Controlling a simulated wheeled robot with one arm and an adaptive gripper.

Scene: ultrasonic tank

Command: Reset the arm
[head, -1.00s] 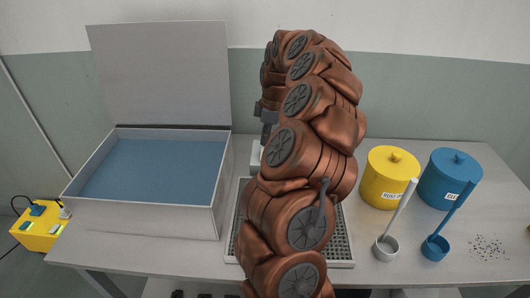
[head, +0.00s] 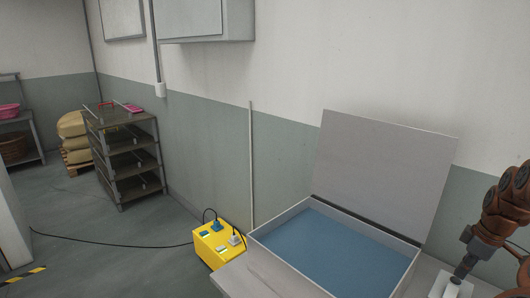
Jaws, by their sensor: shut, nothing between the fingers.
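My copper-coloured arm (head: 512,205) enters at the right edge of the head view and is partly cut off by it. My dark gripper (head: 461,274) hangs down at its end, shut and empty. It is just to the right of the open tank (head: 385,284), over a white object (head: 452,288) on the table. I cannot tell whether the gripper touches that object. The tank is a pale box with blue liquid inside, and its lid stands raised behind it.
A yellow power box (head: 219,246) with plugs stands left of the table (head: 262,277), its black cable running across the floor. A dark shelf rack (head: 126,155) stands by the wall, with sacks (head: 74,137) beside it. A grey wall cabinet (head: 203,20) hangs above.

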